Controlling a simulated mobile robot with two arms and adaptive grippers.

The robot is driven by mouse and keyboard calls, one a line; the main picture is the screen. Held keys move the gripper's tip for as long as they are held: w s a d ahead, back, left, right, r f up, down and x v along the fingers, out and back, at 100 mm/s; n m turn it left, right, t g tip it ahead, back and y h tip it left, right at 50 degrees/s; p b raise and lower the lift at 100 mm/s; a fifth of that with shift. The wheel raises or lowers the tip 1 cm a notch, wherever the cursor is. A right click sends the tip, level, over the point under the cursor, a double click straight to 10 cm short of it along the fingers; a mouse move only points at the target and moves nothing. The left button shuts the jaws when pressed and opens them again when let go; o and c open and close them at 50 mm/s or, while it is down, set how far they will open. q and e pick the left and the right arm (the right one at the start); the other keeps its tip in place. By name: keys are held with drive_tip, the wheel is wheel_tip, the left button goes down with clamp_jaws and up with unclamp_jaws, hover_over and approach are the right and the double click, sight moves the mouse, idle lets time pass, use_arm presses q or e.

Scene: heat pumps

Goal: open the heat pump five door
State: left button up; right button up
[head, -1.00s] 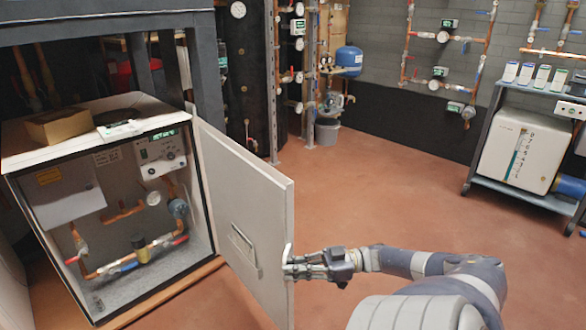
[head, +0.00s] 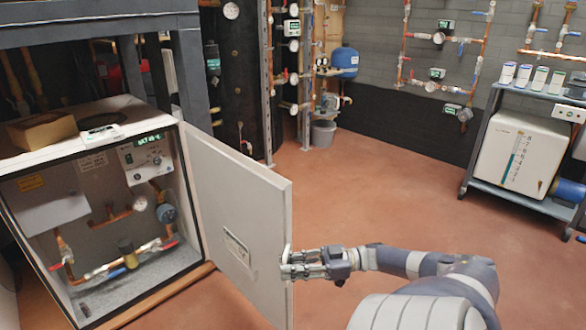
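The heat pump (head: 30,160) is a white cabinet at the left, its front uncovered, with copper pipes, valves and a control panel (head: 146,155) with a green display inside. Its white door (head: 225,205) stands swung wide open to the right, hinged at the cabinet's right side. My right gripper (head: 290,265) is at the door's free edge, fingers at the small handle there. The fingers look closed around the handle, but its grip is partly hidden. My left gripper is not in view.
A cardboard box (head: 42,131) lies on the cabinet top. A dark steel frame (head: 190,80) stands behind it. A cart with a white tank unit (head: 522,152) is at the right. A bucket (head: 323,132) stands at the back. The red-brown floor in the middle is clear.

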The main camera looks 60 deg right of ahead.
drive_tip(key=shift+w+r, duration=0.1)
drive_tip(key=shift+w, duration=0.15)
drive_tip(key=shift+s+f, duration=0.15)
drive_tip(key=shift+f, duration=0.05)
idle(0.3)
drive_tip(key=shift+s, duration=0.1)
drive_tip(key=v, duration=1.2)
idle(0.5)
